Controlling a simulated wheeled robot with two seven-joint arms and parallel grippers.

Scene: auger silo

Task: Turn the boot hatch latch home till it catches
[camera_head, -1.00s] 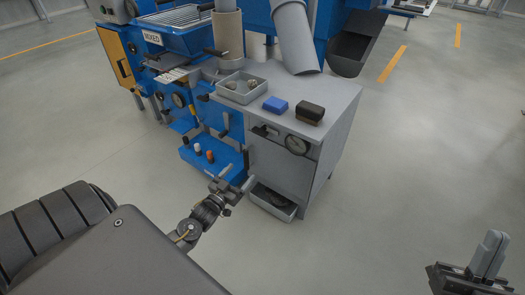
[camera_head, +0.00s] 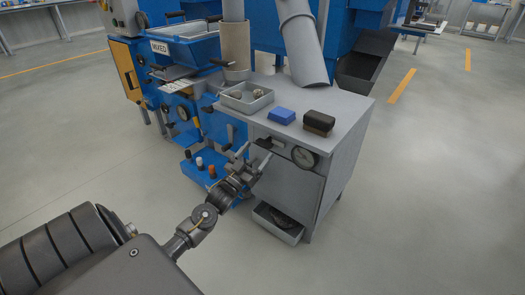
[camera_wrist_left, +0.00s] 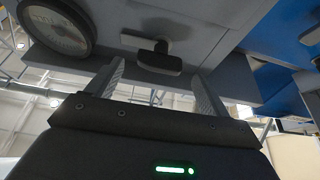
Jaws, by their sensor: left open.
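The boot hatch latch is a small dark handle (camera_head: 264,143) on the upper front of the grey cabinet, left of a round gauge (camera_head: 303,157). In the left wrist view the handle (camera_wrist_left: 159,58) stands out from a small plate and lies across the picture. My left gripper (camera_head: 250,161) is in front of the cabinet, just below the handle. Its two fingers are apart, and in the wrist view (camera_wrist_left: 160,78) the handle appears between their tips. I see no finger touching it; the depth gap is hard to judge. My right gripper is not in view.
A grey tray (camera_head: 236,104), a blue block (camera_head: 281,116) and a dark brush-like block (camera_head: 318,123) sit on the cabinet top. Blue machinery with small knobs (camera_head: 199,162) stands left. The floor at right is clear.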

